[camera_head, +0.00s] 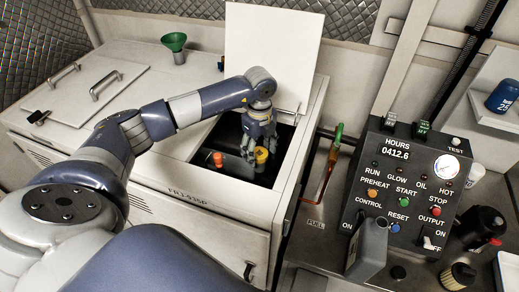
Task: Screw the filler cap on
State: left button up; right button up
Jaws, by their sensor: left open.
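A yellow cap (261,154), which looks like the filler cap, sits upright inside the dark open bay (233,171) of the white cabinet. My left gripper (256,149) points down into the bay, directly over and beside the yellow cap. Its fingers are open, and part of the cap is hidden behind them. I cannot tell whether a finger touches the cap, or how the cap sits on its neck. An orange-red knob (218,159) stands to the left of the gripper in the same bay. My right gripper is not in view.
A raised white lid (270,50) stands behind the bay. A green funnel (175,46) stands on the cabinet top. To the right are a control panel (405,185), a grey jug (368,250), a black bottle (480,225) and a blue can (503,96) on a shelf.

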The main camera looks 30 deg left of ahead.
pick_arm(q)
jog(key=n+p, duration=0.2)
jog(key=n, duration=0.3)
jog(key=shift+r, duration=0.15)
jog(key=n+p, duration=0.1)
jog(key=n, duration=0.2)
jog(key=shift+n, duration=0.6)
jog(key=c, duration=1)
jog(key=shift+c, duration=0.2)
